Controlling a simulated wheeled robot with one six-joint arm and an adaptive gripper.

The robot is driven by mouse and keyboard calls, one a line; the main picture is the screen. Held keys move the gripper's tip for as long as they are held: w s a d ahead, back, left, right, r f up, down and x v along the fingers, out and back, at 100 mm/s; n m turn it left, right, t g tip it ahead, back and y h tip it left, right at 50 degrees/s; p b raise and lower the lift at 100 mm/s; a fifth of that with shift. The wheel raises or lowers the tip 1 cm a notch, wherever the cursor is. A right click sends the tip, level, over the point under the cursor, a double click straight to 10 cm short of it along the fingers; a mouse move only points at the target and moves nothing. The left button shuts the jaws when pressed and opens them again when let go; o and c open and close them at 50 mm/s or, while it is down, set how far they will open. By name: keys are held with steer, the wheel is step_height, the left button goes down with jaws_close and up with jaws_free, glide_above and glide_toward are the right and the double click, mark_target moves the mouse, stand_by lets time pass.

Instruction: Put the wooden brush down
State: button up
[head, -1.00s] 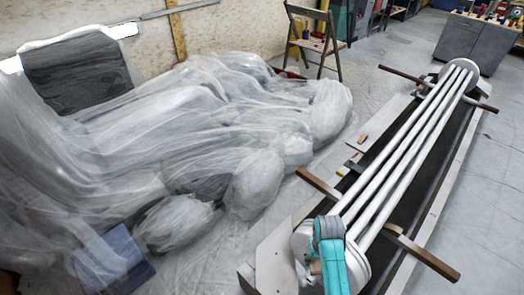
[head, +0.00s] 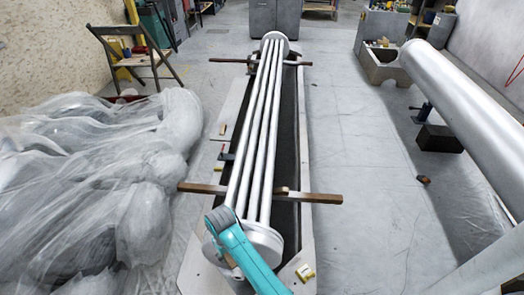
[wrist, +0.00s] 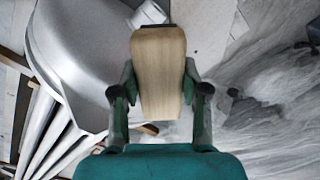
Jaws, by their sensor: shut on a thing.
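The wooden brush (wrist: 158,62) is in the middle of the wrist view. It has a pale wood body with a dark edge at its far end. My gripper (wrist: 160,88) is shut on it, with one dark green finger on each side. In the head view my teal arm (head: 243,258) reaches in from the bottom and covers part of the near round end of the metal tube bundle. Only a small brown patch shows beside the arm there; I cannot tell whether it is the brush.
The long silver tube bundle (head: 264,125) lies over a dark trough with wooden crossbars (head: 325,198). Plastic-sheeted bulk (head: 75,190) fills the left. A big metal cylinder (head: 465,110) is at right. A small yellowish block (head: 305,272) lies near the trough. Floor (head: 365,200) between is clear.

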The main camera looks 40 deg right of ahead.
steer(key=shift+f, duration=0.1)
steer(key=s+f, duration=0.6)
steer(key=f, duration=0.1)
steer(key=s+f, duration=0.6)
steer(key=f, duration=0.1)
steer(key=s+f, duration=0.6)
steer(key=f, duration=0.2)
steer(key=shift+s+f, duration=0.1)
steer(key=shift+s, duration=0.1)
steer(key=shift+f, duration=2.5)
steer(key=o, duration=1.3)
steer(key=shift+f, duration=0.1)
